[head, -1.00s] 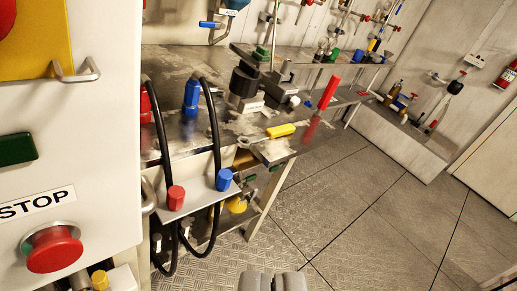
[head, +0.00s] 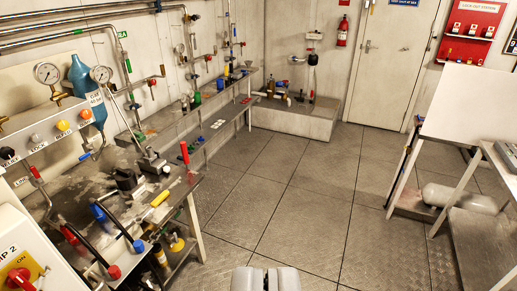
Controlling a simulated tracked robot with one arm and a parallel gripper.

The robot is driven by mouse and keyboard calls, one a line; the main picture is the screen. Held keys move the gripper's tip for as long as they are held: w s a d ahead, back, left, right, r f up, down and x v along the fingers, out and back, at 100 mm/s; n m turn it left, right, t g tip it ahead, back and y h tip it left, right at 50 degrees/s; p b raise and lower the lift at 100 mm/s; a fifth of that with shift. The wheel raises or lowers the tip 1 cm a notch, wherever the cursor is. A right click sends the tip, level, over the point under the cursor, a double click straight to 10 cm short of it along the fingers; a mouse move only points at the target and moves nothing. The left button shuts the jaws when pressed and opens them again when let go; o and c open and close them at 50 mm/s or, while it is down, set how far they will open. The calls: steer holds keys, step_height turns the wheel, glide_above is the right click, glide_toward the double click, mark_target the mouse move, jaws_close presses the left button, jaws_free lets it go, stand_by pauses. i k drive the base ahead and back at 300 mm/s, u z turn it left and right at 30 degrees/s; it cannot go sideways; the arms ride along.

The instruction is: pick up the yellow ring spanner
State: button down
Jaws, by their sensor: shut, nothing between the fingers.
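A small yellow item (head: 161,198) lies near the front edge of the steel workbench (head: 60,195) at the left. It is too small to tell whether it is the ring spanner; no ring shape is clear on it. My gripper (head: 266,280) shows at the bottom middle, its two grey fingers together and empty. It is over open floor, to the right of the bench and well apart from the yellow item.
A red-handled tool (head: 185,153) stands up at the bench edge. Black hoses and a white panel (head: 22,245) are at the lower left. The floor (head: 290,205) between is clear.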

mark_target(157, 201)
steer(key=z, duration=0.05)
steer(key=k, duration=0.5)
steer(key=z, duration=0.7)
steer(key=i, duration=1.75)
steer(key=u, duration=2.5)
